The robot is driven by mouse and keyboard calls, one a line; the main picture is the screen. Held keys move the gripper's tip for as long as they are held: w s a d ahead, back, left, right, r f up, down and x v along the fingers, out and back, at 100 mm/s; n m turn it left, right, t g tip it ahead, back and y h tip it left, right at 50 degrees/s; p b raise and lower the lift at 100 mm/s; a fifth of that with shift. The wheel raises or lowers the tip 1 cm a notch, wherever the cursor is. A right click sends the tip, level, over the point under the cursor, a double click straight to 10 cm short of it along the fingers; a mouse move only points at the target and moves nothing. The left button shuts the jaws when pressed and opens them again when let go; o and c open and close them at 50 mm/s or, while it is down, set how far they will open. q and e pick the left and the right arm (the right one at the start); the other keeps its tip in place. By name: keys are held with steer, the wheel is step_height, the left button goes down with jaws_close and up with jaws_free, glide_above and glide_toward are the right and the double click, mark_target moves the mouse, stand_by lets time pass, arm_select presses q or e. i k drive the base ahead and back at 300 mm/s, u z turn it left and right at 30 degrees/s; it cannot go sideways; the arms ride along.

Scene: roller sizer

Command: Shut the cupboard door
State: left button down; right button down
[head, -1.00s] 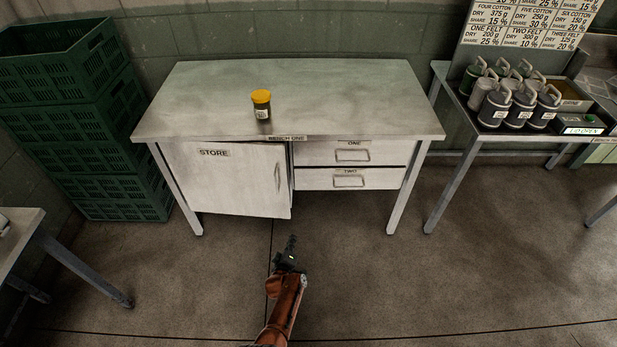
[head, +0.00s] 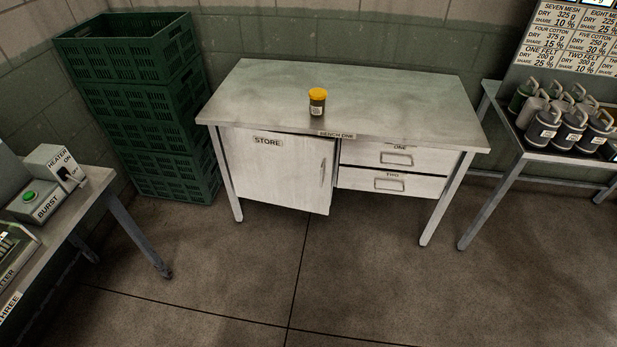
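The cupboard door (head: 277,172), a pale panel labelled STORE, is at the left under the bench marked BENCH ONE (head: 410,95). Its upright handle (head: 322,172) is near its right edge. The door looks slightly ajar: a narrow dark gap shows along its top right, and its right edge appears to stand a little forward of the drawers. The inside of the cupboard is hidden. Neither of my grippers is in the head view.
A yellow-lidded jar (head: 317,102) stands on the bench. Drawers ONE (head: 388,156) and TWO (head: 388,182) look shut. Stacked green crates (head: 150,120) stand at left. A side table with a heater switch box (head: 58,168) is at lower left. Floor before the bench is clear.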

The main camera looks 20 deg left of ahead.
mark_target(291, 170)
steer(key=u, duration=1.1)
steer(key=i, duration=0.7)
steer(key=z, duration=0.55)
steer(key=i, duration=0.55)
steer(key=z, duration=0.6)
